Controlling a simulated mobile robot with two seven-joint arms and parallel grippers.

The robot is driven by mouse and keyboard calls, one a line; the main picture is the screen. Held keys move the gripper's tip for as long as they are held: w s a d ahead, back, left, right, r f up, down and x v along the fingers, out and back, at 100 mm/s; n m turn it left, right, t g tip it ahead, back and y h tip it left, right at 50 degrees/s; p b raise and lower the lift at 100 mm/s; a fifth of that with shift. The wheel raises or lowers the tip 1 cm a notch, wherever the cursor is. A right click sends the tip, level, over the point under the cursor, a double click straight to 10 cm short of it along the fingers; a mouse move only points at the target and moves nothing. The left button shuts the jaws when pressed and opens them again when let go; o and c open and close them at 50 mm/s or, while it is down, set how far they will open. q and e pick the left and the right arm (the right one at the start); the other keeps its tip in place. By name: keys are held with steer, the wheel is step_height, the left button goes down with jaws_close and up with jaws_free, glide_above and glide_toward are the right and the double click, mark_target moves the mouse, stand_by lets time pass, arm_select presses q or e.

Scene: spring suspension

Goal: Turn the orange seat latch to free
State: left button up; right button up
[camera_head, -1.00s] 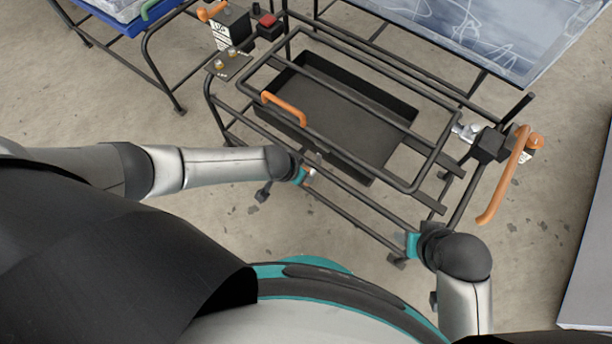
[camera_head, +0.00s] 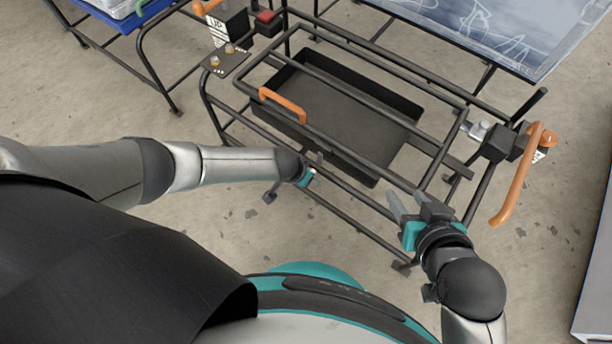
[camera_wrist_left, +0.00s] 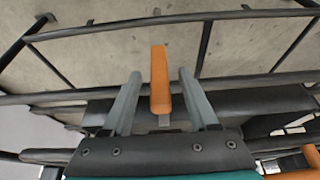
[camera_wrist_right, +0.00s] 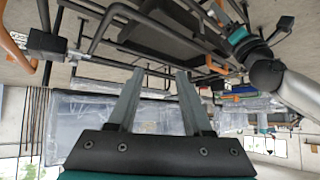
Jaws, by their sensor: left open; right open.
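An orange bar (camera_wrist_left: 160,80), which looks like the seat latch, stands between the two fingers of my left gripper (camera_wrist_left: 159,100) in the left wrist view. The fingers are open, with a gap on each side of the bar. In the head view my left gripper (camera_head: 314,168) is at the front rail of the black frame, and the latch there is hidden or too small to make out. My right gripper (camera_head: 412,202) is open and empty near the frame's front right corner. Its open fingers also show in the right wrist view (camera_wrist_right: 159,90).
The black tube frame (camera_head: 350,228) holds a dark tray (camera_head: 340,115). An orange handle (camera_head: 283,105) is on its front left, and a long orange lever (camera_head: 518,180) on its right. A red button (camera_head: 266,17) sits at the back left. Bare floor (camera_head: 340,270) lies in front.

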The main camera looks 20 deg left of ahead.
arm_select(q)
steer(key=shift+w+d+f+b, duration=0.1)
steer(key=shift+w+f+b, duration=0.1)
steer(key=shift+f+b, duration=0.2)
arm_select(e)
steer(key=shift+w+a+r+t+y, duration=0.1)
steer(key=shift+w+a+t+y, duration=0.15)
steer(key=shift+a+t, duration=0.2)
steer(key=shift+w+a+r+t+y, duration=0.1)
steer(key=shift+w+a+t+y, duration=0.1)
steer(key=shift+a+t, duration=0.2)
arm_select(q)
steer(key=shift+c, duration=0.2)
jaws_close()
